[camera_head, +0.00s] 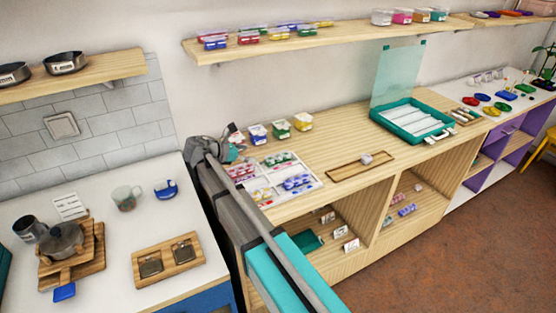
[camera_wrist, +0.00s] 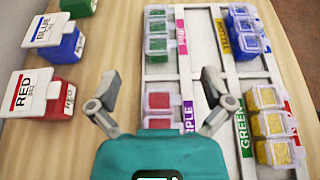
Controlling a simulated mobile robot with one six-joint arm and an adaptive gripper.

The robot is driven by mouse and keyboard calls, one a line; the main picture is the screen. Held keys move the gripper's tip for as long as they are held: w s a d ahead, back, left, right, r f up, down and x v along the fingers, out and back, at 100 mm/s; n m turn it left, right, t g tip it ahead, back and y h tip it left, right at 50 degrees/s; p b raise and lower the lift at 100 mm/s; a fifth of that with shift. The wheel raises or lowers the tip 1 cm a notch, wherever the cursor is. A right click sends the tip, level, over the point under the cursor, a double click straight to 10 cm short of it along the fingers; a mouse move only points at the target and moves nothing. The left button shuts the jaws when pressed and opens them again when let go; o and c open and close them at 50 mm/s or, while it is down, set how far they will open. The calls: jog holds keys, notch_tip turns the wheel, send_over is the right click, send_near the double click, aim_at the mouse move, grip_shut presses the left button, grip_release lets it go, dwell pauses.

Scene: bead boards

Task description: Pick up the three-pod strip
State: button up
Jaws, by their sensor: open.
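Several pod strips lie in a white sorting tray (camera_wrist: 185,62) with colour-name labels. In the wrist view, a red strip (camera_wrist: 158,101) lies between my gripper's (camera_wrist: 161,82) two spread fingers, its near end close to the teal gripper body. A green strip (camera_wrist: 157,34) is beyond it. A blue strip (camera_wrist: 246,32) and a yellow three-pod strip (camera_wrist: 271,127) are in the right column. My gripper is open and empty. In the head view, my gripper (camera_head: 236,153) is at the tray's (camera_head: 262,192) left back edge; its fingers are hard to make out there.
Boxes labelled RED (camera_wrist: 47,95) and BLUE (camera_wrist: 58,38) stand left of the tray, with a green box (camera_wrist: 80,7) beyond. In the head view, a wooden tray (camera_head: 345,171) and a teal case (camera_head: 378,118) are to the right. A shelf (camera_head: 350,35) hangs above.

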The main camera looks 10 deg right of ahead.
jog(key=b, duration=0.3)
send_near(284, 154)
jog(key=x, duration=0.3)
jog(key=shift+f, duration=0.25)
jog(key=shift+w+d+f, duration=0.1)
jog(key=shift+w+d, duration=0.1)
jog(key=shift+d, duration=0.25)
jog(key=shift+d, duration=0.1)
jog(key=shift+b+x, duration=1)
jog(key=shift+x, duration=1.55)
jog(key=c, duration=1.2)
